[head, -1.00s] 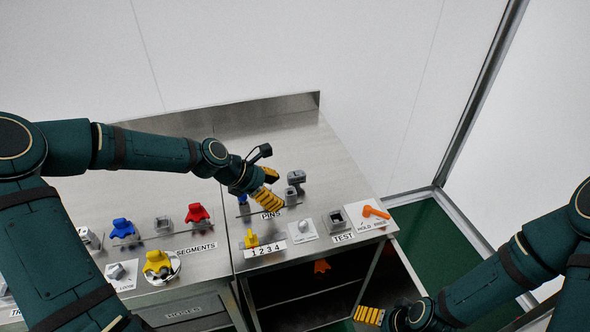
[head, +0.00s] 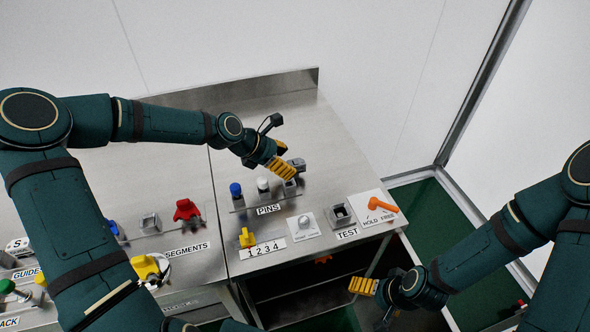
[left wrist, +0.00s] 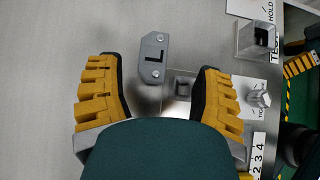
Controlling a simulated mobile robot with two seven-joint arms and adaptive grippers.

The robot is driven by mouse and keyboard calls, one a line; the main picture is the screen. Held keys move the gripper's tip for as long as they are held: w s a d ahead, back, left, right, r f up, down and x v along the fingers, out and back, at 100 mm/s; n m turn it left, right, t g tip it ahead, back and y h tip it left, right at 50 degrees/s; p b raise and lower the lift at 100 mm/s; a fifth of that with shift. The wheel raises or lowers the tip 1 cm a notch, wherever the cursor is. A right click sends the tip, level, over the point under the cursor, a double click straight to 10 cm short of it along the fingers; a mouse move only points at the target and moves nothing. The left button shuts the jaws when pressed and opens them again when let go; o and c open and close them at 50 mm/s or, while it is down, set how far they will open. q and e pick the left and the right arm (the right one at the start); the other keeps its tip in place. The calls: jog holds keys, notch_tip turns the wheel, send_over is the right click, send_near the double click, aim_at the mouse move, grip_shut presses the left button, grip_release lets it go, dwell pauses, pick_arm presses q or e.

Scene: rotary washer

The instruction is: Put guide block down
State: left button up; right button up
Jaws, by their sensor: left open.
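A grey block with a black L-shaped mark, apparently the guide block (left wrist: 153,57), lies just beyond and between my left gripper's fingertips in the left wrist view. In the head view the grey block (head: 297,164) is right beside the yellow fingers and partly hidden by them. My left gripper (head: 283,168) is open over the right end of the pins rack; its two fingers stand wide apart in the left wrist view (left wrist: 158,72), and no contact with the block shows. My right gripper (head: 362,286) hangs low in front of the bench; its opening cannot be made out.
The pins rack (head: 268,200) holds a blue and a white pin and a grey post. The test socket (head: 341,214), a small knob (head: 304,222), an orange handle (head: 381,205) and a yellow pointer (head: 247,237) stand nearby. The steel bench behind is clear.

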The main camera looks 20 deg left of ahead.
aim_at(294, 163)
pick_arm(q)
jog(key=shift+w+b+x, duration=0.2)
jog(key=shift+b+x, duration=0.2)
jog(key=shift+x, duration=1.1)
jog(key=shift+w+b+x, duration=0.15)
jog(key=shift+b+x, duration=0.25)
jog(key=shift+x, duration=1.1)
jog(key=shift+a+r, duration=0.15)
jog(key=shift+a, duration=0.05)
grip_shut()
